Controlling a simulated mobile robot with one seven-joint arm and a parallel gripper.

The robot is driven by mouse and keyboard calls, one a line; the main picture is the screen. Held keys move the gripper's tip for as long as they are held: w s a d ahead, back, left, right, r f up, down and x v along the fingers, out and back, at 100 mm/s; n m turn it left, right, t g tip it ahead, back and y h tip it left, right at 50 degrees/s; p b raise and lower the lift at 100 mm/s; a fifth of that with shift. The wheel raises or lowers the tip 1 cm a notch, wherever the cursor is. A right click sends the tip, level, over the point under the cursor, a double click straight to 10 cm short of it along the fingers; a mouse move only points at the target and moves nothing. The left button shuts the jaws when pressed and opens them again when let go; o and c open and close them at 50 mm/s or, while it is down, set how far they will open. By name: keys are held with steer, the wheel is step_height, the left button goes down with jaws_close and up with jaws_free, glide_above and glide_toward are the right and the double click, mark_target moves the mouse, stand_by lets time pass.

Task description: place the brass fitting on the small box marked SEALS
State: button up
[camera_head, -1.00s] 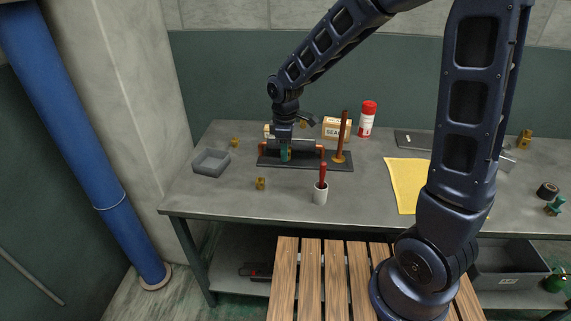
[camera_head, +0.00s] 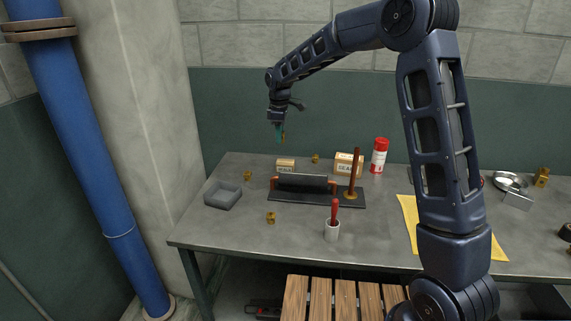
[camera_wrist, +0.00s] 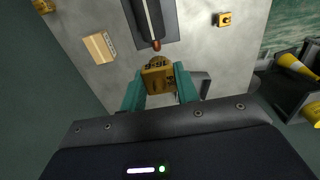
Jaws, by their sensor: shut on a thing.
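My gripper (camera_head: 280,133) is raised above the back left of the bench, its teal fingers shut on a brass fitting (camera_wrist: 157,79). The fitting also shows as a small brass patch at the fingertips in the head view (camera_head: 284,136). The small cardboard box (camera_head: 285,165) stands on the bench below my gripper, behind the left end of the dark bar. It shows at upper left in the wrist view (camera_wrist: 100,47), apart from the fitting. Its print is too small to read. A larger box (camera_head: 348,164) to its right has lettering that looks like SEALS.
The dark bar on its base plate (camera_head: 330,198) and an upright copper rod (camera_head: 354,172) stand in front of the boxes.

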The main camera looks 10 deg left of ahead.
glide_above(285, 162)
step_height(285, 162, down, 19)
steer(key=shift+w+a+f, duration=0.1)
steer(key=shift+f, duration=0.05)
stand_by(0.6)
steer(key=shift+f, duration=0.15)
steer(key=o, duration=1)
step_height(285, 162, up, 12)
steer(key=shift+r, duration=0.25)
